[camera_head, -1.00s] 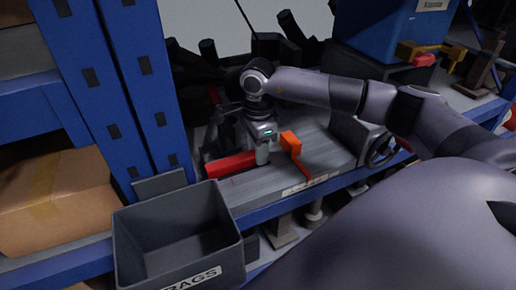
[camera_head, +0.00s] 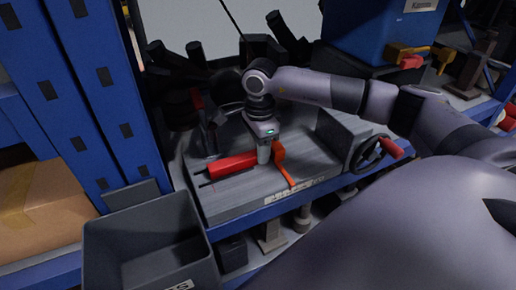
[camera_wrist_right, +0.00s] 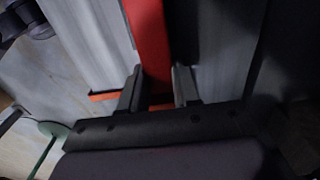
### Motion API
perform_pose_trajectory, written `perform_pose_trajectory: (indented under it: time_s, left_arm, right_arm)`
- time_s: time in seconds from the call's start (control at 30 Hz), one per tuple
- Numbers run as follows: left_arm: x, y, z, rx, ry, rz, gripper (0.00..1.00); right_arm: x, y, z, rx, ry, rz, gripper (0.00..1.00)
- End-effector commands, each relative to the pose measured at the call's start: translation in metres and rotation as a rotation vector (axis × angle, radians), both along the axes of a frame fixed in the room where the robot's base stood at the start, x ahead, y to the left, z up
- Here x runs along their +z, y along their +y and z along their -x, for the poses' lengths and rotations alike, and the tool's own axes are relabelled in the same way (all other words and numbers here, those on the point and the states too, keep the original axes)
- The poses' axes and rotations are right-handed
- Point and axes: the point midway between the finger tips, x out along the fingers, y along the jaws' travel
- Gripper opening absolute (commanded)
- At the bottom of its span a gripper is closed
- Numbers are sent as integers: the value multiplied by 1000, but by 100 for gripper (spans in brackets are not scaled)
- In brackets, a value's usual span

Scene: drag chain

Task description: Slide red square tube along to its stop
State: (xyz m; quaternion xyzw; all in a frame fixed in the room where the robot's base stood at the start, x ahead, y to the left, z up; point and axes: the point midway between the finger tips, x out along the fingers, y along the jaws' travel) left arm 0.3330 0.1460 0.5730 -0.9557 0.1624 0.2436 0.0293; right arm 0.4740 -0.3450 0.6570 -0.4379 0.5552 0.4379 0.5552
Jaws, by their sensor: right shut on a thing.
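The red square tube (camera_head: 230,165) lies on the grey work plate (camera_head: 240,195) in the head view. My right gripper (camera_head: 263,153) reaches down from above at its right end and is shut on it. An orange bracket (camera_head: 280,158) with a long thin arm stands close at the gripper's right side. I cannot tell whether the tube touches it. In the right wrist view the red tube (camera_wrist_right: 148,35) runs between the two fingers of the gripper (camera_wrist_right: 158,88), and an orange strip (camera_wrist_right: 103,96) shows behind them. My left gripper is not in view.
A grey bin (camera_head: 150,225) stands front left beside the blue shelf post (camera_head: 110,85). A grey block with a handwheel (camera_head: 365,153) stands to the right on the bench. Dark tools (camera_head: 180,60) and a blue box (camera_head: 385,22) are at the back.

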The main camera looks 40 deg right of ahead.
Motion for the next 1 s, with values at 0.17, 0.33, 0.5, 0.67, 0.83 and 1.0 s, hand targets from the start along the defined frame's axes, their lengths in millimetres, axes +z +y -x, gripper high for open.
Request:
perform_pose_trajectory:
  time_s: [0.17, 0.33, 0.5, 0.67, 0.83, 1.0]
  left_arm:
    - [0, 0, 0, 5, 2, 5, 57]
    - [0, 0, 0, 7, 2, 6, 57]
    - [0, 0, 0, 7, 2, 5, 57]
    - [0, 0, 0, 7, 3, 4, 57]
    - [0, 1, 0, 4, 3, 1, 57]
    - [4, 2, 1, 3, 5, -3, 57]
  right_arm:
    - [0, -1, 0, 1, 0, -1, 0]
    - [0, -1, 0, 1, 0, -1, 0]
    - [0, -1, 1, 0, 0, 0, 47]
    - [0, -1, 1, 0, 0, 0, 61]
    - [1, -1, 1, 0, 0, 0, 61]
    - [19, -1, 0, 1, -4, -2, 61]
